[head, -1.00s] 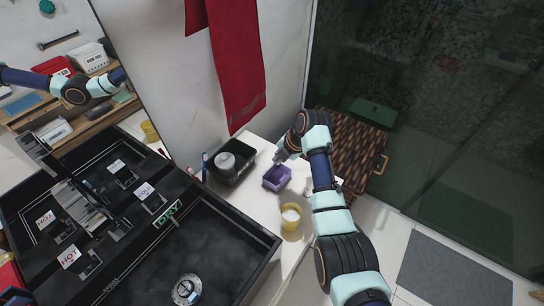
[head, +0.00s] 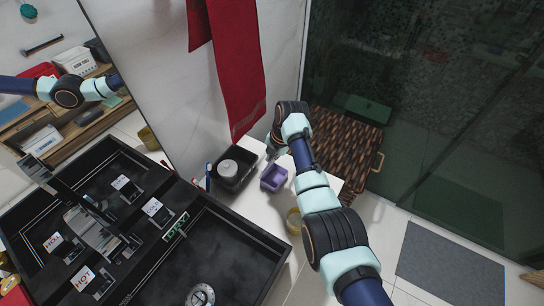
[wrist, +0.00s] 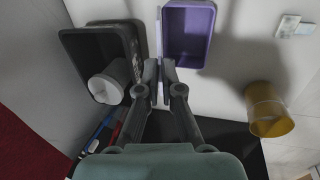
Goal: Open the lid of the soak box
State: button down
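My gripper (head: 271,152) is over the counter near the purple box.
A yellow cup (wrist: 268,110) stands on the counter, partly behind my arm in the head view (head: 293,221). The black double sink (head: 225,245) lies to the left. A red towel (head: 233,70) hangs above the counter. A woven hamper (head: 345,150) stands beyond it.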

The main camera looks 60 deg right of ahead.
dwell(0.7)
jog(key=c, duration=1.3)
grip_release()
jog(key=shift+c, duration=0.2)
jog(key=v, duration=1.2)
